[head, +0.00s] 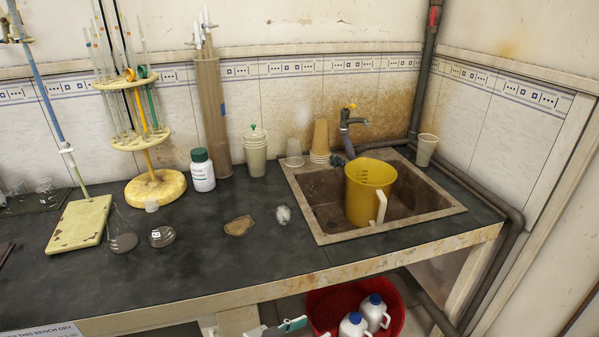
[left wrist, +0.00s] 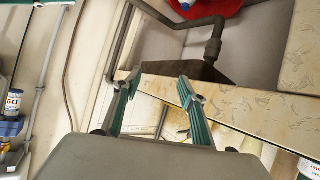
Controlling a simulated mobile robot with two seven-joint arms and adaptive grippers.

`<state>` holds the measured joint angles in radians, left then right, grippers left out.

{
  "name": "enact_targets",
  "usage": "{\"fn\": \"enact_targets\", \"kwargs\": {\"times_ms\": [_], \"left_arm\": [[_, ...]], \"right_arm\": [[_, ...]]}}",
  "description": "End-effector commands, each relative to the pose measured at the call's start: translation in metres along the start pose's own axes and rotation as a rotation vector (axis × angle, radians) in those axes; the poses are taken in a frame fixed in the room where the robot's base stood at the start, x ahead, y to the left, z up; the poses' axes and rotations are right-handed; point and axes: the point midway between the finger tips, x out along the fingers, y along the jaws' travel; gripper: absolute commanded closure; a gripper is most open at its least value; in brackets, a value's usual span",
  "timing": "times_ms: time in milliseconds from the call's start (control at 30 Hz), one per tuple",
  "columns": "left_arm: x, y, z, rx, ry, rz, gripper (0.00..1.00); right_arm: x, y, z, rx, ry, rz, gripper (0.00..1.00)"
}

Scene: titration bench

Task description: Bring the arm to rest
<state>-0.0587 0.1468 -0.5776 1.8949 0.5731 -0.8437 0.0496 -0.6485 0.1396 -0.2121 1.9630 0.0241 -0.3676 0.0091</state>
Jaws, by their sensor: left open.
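My left gripper (head: 290,326) shows only in part at the bottom edge of the head view, low in front of the bench. Its teal fingers stand apart in the left wrist view (left wrist: 160,92), with nothing between them. The rest of the left arm is hidden below the head view. My right gripper is in neither view.
The dark bench top (head: 190,258) holds glassware, a burette stand (head: 80,222) and a sink with a yellow jug (head: 369,190). A red tub (head: 330,302) with white jugs stands below, near the gripper; it also shows in the left wrist view (left wrist: 212,9).

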Motion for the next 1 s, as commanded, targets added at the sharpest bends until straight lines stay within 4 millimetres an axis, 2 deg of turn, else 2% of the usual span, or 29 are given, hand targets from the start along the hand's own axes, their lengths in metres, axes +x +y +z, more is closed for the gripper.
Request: {"fn": "enact_targets", "kwargs": {"times_ms": [33, 200, 300, 433, 500, 600, 1000], "left_arm": [[-0.011, -0.012, 0.027, -0.036, -0.005, -0.054, 0.59], [-0.059, -0.056, 0.104, -0.086, -0.017, -0.245, 0.59], [-0.093, -0.074, 0.145, -0.083, -0.036, -0.341, 0.59], [-0.131, -0.087, 0.185, -0.063, -0.063, -0.425, 0.59], [-0.145, -0.091, 0.198, -0.050, -0.074, -0.453, 0.59], [-0.157, -0.094, 0.207, -0.038, -0.082, -0.474, 0.59], [-0.159, -0.094, 0.208, -0.036, -0.082, -0.478, 0.59]], "right_arm": [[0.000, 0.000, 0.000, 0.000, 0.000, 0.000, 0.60], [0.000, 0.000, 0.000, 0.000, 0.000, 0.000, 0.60], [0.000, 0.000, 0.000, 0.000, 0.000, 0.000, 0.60], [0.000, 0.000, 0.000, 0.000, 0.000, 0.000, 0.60], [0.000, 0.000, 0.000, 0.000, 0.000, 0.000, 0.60], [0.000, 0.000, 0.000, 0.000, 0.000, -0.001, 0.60], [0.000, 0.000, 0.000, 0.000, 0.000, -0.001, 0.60]]}}
